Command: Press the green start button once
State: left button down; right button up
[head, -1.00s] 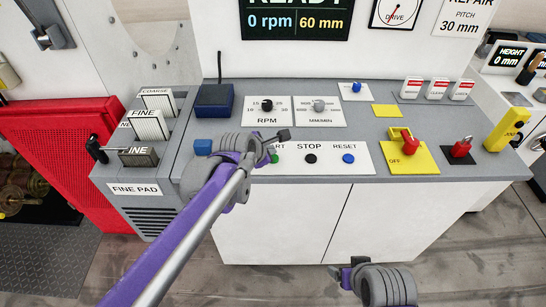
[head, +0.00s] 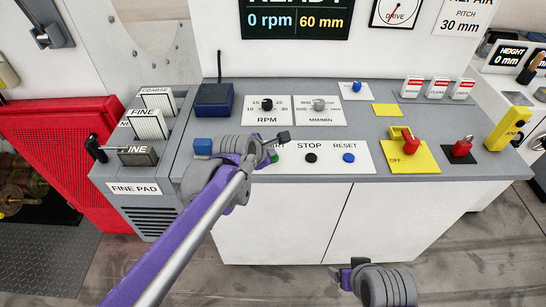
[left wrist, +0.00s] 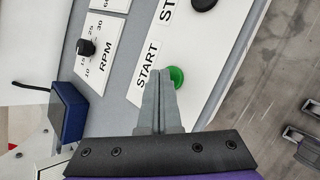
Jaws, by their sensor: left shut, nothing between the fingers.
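The green start button (head: 274,158) sits at the left end of the white START, STOP, RESET label strip on the console. It is partly covered by my left gripper in the head view. In the left wrist view the green button (left wrist: 177,76) shows just beside the tips of my left gripper (left wrist: 161,74). The fingers are shut together with nothing between them. I cannot tell whether they touch the button. My left gripper (head: 265,155) also shows small in the head view. My right arm shows low in the head view, and its fingers are not clear.
The black stop button (head: 310,158) and blue reset button (head: 348,158) lie to the right. Behind are the RPM knob (head: 267,104) and a dark blue box (head: 214,101). A red switch on a yellow plate (head: 424,158) stands farther right. The display reads 0 rpm.

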pick_arm(q)
jog(key=shift+f, duration=0.4)
pick_arm(e)
jog(key=shift+f, duration=0.25)
pick_arm(q)
jog(key=shift+r, duration=0.1)
dwell(0.5)
jog(key=shift+r+p, duration=0.35)
jog(key=shift+r, duration=0.35)
pick_arm(e)
jog(key=shift+w+r, duration=0.15)
jog(key=shift+r, duration=0.5)
pick_arm(q)
jog(key=shift+r+p, duration=1.6)
jog(key=shift+r, duration=1)
jog(key=shift+f, duration=0.1)
pick_arm(e)
jog(key=r, duration=0.2)
jog(key=w+r, duration=0.1)
jog(key=r, duration=0.1)
jog(key=shift+w, duration=0.1)
